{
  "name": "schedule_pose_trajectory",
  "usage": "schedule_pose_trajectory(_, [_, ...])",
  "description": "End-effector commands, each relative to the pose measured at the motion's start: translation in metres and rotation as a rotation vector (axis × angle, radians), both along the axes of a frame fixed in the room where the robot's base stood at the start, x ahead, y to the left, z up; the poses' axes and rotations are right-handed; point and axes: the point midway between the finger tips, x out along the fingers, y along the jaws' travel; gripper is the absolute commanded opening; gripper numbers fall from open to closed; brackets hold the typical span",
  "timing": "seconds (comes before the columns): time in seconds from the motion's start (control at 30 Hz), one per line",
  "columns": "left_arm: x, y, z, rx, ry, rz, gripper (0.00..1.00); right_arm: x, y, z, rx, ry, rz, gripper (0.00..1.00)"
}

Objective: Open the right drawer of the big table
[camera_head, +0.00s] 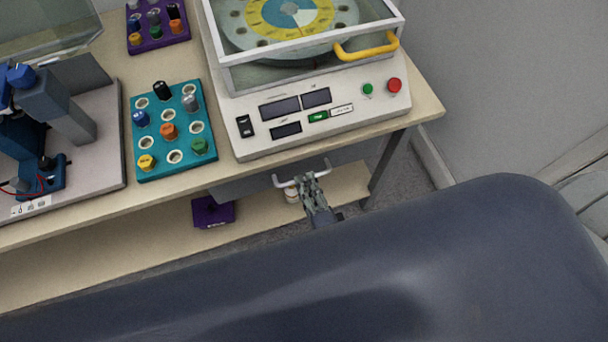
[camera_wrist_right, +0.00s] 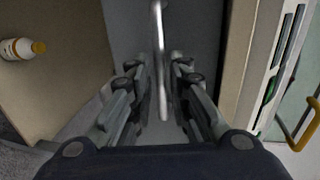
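The big table (camera_head: 424,97) has a wooden top, and a grey drawer (camera_head: 243,186) sits under its front edge at the right. The drawer's pale metal handle (camera_head: 281,182) sticks out from its front; the drawer looks shut. My right gripper (camera_head: 311,187) is at the handle. In the right wrist view the handle (camera_wrist_right: 160,50) runs as an upright bar between the two fingers of my right gripper (camera_wrist_right: 158,72). The fingers are apart, with a gap on each side of the bar. My left gripper is not in view.
A white machine (camera_head: 325,133) with a yellow handle stands above the drawer. A teal tray (camera_head: 156,174) of colored caps is left of it. Below, a lower shelf (camera_head: 120,262) holds a purple box (camera_head: 213,212) and a white bottle with an orange cap (camera_wrist_right: 20,49).

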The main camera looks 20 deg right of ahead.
Motion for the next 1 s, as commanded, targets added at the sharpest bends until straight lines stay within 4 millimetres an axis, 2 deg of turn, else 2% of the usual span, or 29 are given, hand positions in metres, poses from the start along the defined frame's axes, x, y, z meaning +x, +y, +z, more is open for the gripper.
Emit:
schedule_pose_trajectory(0.1, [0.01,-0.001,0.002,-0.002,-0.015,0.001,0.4,0.016,0.001,-0.002,-0.001,-0.001,0.0,0.18])
schedule_pose_trajectory(0.2, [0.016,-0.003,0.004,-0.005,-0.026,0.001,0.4,0.023,0.001,-0.005,-0.002,0.0,0.001,0.18])
schedule_pose_trajectory(0.57, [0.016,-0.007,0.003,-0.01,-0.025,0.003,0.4,0.028,0.001,-0.006,-0.001,0.001,0.001,0.18])
schedule_pose_trajectory(0.67, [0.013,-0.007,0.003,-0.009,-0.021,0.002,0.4,0.028,0.001,-0.006,-0.001,0.001,0.001,0.0])
schedule_pose_trajectory(1.0, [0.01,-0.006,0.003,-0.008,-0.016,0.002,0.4,0.026,0.001,-0.006,-0.001,0.002,0.001,0.0])
